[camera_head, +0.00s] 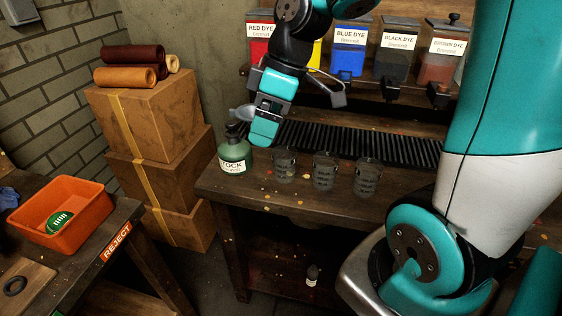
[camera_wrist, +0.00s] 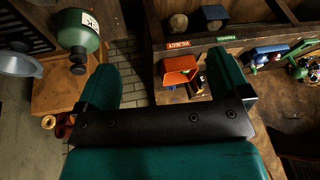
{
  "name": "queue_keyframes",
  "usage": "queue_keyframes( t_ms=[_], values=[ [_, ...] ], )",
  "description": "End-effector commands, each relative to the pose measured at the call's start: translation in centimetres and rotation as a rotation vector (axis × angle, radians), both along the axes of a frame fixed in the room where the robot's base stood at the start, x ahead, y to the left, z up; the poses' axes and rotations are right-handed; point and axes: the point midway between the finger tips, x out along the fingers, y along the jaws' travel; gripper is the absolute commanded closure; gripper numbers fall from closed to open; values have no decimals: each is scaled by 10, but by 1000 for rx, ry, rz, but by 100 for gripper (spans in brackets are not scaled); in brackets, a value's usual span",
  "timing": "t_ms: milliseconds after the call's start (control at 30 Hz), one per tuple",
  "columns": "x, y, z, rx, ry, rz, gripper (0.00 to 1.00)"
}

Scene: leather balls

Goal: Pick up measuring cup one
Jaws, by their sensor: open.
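Three clear, dark-looking measuring cups stand in a row on the wooden bench in the head view: a left cup (camera_head: 284,164), a middle cup (camera_head: 324,171) and a right cup (camera_head: 367,178). No mark shows which is cup one. My gripper (camera_head: 263,136) is above the bench, just left of and above the left cup, apart from it. In the wrist view my gripper (camera_wrist: 165,72) has its two teal fingers spread with nothing between them. No cup shows there.
A green STOCK bottle (camera_head: 234,152) stands close to my gripper, at the bench's left; a grey funnel (camera_wrist: 20,63) shows beside it. Dye containers (camera_head: 349,53) line the back shelf. An orange bin (camera_head: 62,212) sits on the left table. Stacked boxes (camera_head: 150,118) stand behind.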

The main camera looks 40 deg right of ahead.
Motion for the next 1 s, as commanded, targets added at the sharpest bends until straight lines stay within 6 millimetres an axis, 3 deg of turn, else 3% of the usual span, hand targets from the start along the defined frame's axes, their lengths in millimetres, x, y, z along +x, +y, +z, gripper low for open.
queue_keyframes(
  t_ms=[33, 133, 200, 333, 467, 800, 1000],
  values=[
    [17, -35, -4, -5, -23, 11, 6],
    [35, -92, -13, -18, -80, 74, 6],
    [41, -123, -19, -28, -112, 111, 6],
    [44, -156, -29, -39, -148, 155, 6],
    [47, -158, -44, -41, -155, 169, 6],
    [61, -131, -114, -41, -152, 172, 6],
    [67, -123, -138, -44, -155, 170, 6]
  ],
)
